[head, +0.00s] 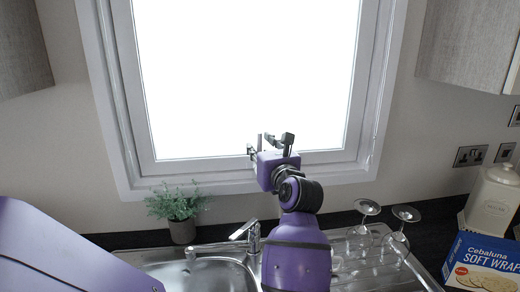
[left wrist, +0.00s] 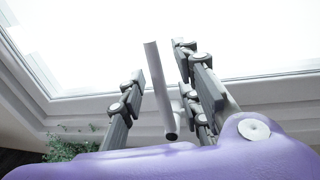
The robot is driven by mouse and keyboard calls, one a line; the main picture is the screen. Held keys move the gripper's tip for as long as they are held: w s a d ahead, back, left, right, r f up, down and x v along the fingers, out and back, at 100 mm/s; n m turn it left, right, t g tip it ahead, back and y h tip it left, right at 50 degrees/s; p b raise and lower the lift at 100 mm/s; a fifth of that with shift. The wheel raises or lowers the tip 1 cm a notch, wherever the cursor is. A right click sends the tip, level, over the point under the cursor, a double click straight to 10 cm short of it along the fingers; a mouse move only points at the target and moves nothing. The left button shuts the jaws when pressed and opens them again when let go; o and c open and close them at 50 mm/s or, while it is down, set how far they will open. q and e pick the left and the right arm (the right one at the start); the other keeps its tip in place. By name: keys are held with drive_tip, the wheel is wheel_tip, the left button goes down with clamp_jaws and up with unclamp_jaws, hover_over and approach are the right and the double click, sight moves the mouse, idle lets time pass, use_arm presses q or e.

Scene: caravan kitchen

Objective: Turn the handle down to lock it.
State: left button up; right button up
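The window handle is a plain grey bar (left wrist: 158,90) in the left wrist view, with its round open end toward the camera. In the head view it seems to be the thin dark upright piece (head: 259,142) at the window's lower frame, small and partly hidden by my gripper. My left gripper (head: 268,144) is at the lower frame of the window (head: 250,70). In the left wrist view its two fingers (left wrist: 159,65) are apart, one on each side of the bar, with visible gaps. My right gripper is out of view.
Below are a tap (head: 247,235), a sink (head: 200,275) and a potted plant (head: 180,210). Two upturned glasses (head: 366,212) (head: 403,220) stand on the drainer at right. A wraps box (head: 484,262) and a white canister (head: 493,198) are farther right. Cabinets (head: 470,45) hang above.

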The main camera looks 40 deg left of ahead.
use_arm(q)
drive_tip(key=shift+w+a, duration=0.1)
drive_tip(key=shift+a, duration=0.1)
clamp_jaws()
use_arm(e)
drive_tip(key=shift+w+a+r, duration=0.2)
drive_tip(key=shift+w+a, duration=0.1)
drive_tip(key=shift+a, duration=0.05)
use_arm(q)
drive_tip(key=shift+w, duration=0.1)
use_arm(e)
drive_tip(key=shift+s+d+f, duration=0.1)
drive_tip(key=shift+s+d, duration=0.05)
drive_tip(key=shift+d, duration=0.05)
